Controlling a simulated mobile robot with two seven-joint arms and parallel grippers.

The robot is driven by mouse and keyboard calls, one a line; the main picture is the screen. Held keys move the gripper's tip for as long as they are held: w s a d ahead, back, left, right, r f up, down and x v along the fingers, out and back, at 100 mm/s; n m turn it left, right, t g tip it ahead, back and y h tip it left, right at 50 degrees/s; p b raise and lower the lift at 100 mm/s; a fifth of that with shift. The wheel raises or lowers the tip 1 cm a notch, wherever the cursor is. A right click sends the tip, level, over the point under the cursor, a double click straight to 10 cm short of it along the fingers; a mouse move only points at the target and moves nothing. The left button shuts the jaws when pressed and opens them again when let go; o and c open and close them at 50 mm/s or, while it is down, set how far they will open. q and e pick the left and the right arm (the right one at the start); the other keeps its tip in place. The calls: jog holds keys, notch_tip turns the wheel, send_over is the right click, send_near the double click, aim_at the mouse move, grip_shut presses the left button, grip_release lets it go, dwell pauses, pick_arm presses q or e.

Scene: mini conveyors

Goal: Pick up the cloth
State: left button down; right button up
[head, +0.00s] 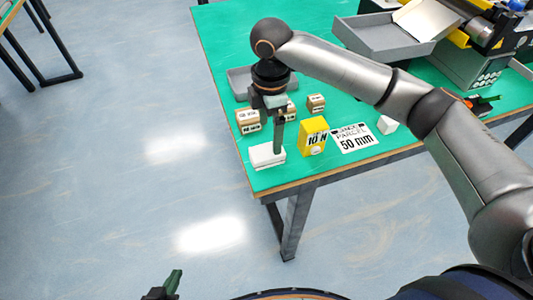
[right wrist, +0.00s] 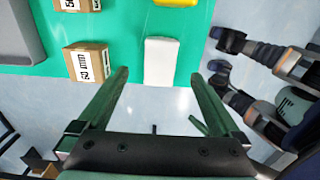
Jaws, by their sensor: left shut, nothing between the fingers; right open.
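The cloth (head: 267,155) looks like a flat white folded pad near the front left corner of the green table. It also shows in the right wrist view (right wrist: 161,50), ahead of and between the fingers. My right gripper (head: 278,148) points down over the cloth, open, and in the head view its finger hides part of it. In the right wrist view the open fingertips (right wrist: 160,76) stand either side of the cloth's near end; I cannot tell whether they touch it. My left gripper (head: 172,281) is shut and empty at the bottom edge, off the table.
A yellow box (head: 313,137) and a printed label sheet (head: 354,138) lie right of the cloth. Small cardboard boxes (head: 248,121) and a grey tray (head: 240,82) are behind it. A white block (head: 388,124) is further right. A conveyor machine (head: 480,55) fills the back right.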

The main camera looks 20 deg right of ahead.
aim_at(267, 151)
jog(key=f, duration=0.7)
jog(key=shift+s+a+f+b, duration=0.1)
jog(key=shift+a+f+b, duration=0.2)
jog(key=shift+f+b, duration=0.1)
jog(key=c, duration=1.4)
jog(key=shift+r, duration=0.15)
notch_tip(267, 151, up, 10)
jog(key=shift+f+p, duration=0.1)
jog(key=shift+p, duration=0.55)
